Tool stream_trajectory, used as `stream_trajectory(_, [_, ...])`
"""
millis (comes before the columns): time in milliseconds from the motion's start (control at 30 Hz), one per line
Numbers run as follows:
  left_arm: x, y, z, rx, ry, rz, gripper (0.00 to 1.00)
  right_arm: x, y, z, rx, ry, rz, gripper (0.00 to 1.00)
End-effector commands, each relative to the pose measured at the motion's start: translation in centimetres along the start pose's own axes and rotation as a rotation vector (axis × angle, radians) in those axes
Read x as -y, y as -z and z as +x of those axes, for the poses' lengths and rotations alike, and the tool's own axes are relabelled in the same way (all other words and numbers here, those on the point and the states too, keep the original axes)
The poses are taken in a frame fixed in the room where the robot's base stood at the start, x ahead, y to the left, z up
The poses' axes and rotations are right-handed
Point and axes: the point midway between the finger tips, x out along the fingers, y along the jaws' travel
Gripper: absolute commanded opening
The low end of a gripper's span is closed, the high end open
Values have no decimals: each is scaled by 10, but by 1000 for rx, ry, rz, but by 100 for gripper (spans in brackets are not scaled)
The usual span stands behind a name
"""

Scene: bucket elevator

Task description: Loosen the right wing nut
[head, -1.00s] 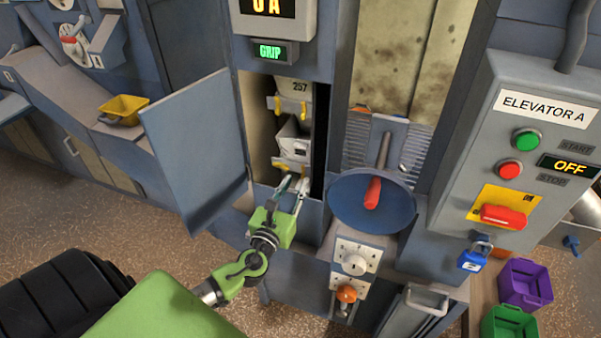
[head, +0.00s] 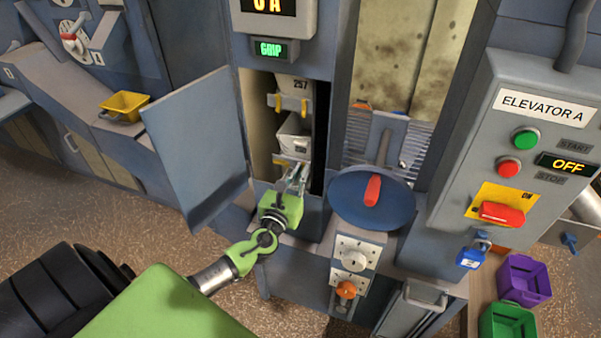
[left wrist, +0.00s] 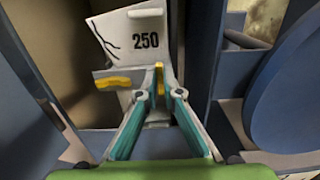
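The white bucket marked 250 (left wrist: 140,40) hangs in the open hatch, with a dark crack-like line on its face. It also shows in the head view (head: 294,136). Its left wing nut (left wrist: 118,83) is yellow and lies flat. The right wing nut (left wrist: 159,78) is yellow, stands upright and is partly hidden by my fingers. My left gripper (left wrist: 160,92) has its fingertips closed in on both sides of the right wing nut. In the head view my left gripper (head: 295,177) reaches into the hatch from below. My right gripper is not in view.
An upper bucket marked 257 (head: 296,86) has two upright yellow wing nuts. The hatch door (head: 195,150) stands open at left. A blue disc with a red handle (head: 350,205) is close to the right of the hatch. The control panel display (head: 567,167) reads OFF.

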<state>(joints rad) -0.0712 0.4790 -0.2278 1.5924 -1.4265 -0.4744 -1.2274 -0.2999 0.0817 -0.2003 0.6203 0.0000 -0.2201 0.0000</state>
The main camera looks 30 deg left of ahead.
Motion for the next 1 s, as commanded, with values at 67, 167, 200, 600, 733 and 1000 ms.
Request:
stream_trajectory(67, [0, 0, 0, 0, 0, -4, 0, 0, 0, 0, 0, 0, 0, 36])
stream_trajectory(167, [0, 1, 0, 0, 0, -18, 0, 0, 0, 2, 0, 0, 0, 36])
stream_trajectory(200, [0, 1, 0, 1, 0, -27, 0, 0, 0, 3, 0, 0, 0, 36])
stream_trajectory(600, [-1, 3, 0, 2, 0, -282, 0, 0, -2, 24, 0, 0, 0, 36])
stream_trajectory(733, [-2, 4, 0, 1, 0, -406, 0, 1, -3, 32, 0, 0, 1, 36])
stream_trajectory(1000, [-3, 4, 0, 1, -1, -663, 0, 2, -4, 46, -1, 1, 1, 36])
